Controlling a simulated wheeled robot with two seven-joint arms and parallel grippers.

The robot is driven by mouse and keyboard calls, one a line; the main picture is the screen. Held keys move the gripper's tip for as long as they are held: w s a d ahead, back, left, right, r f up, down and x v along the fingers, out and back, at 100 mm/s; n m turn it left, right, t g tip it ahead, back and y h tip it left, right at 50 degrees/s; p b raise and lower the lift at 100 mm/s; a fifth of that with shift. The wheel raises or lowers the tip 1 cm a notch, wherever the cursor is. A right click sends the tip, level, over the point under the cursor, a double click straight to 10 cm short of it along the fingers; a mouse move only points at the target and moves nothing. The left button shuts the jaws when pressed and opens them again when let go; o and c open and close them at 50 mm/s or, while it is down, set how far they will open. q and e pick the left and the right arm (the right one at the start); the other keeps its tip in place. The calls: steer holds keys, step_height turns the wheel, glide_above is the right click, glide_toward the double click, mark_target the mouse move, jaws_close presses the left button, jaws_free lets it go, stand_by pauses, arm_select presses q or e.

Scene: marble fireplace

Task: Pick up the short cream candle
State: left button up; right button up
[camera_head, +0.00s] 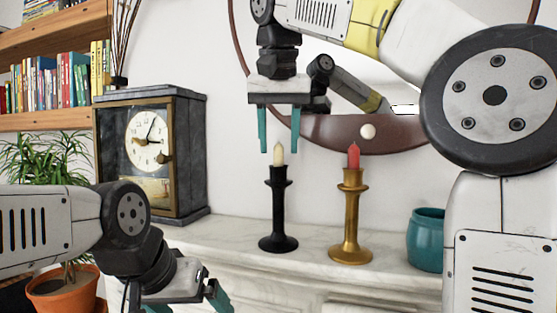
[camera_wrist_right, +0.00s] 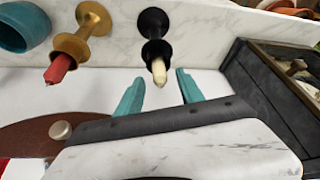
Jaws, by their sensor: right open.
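The short cream candle (camera_head: 278,154) stands upright in a black candlestick (camera_head: 279,210) on the mantel. It also shows in the right wrist view (camera_wrist_right: 159,72), in front of the black candlestick (camera_wrist_right: 154,24). My right gripper (camera_head: 279,148) is open, pointing down, with one teal finger on each side of the candle's top in the head view. In the right wrist view the gripper (camera_wrist_right: 162,90) has the candle tip in line with the gap between its fingers; contact is not visible. My left gripper (camera_head: 185,304) is low at the left, its fingers partly cut off by the frame.
A gold candlestick (camera_head: 351,218) with a red candle (camera_head: 354,156) stands to the right, then a teal pot (camera_head: 427,241). A dark clock (camera_head: 152,150) stands to the left. A round brown-framed mirror (camera_head: 350,132) hangs behind. Bare marble mantel (camera_head: 232,233) lies between clock and black candlestick.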

steer(key=shift+x, duration=0.95)
steer(key=shift+c, duration=0.3)
jaws_close()
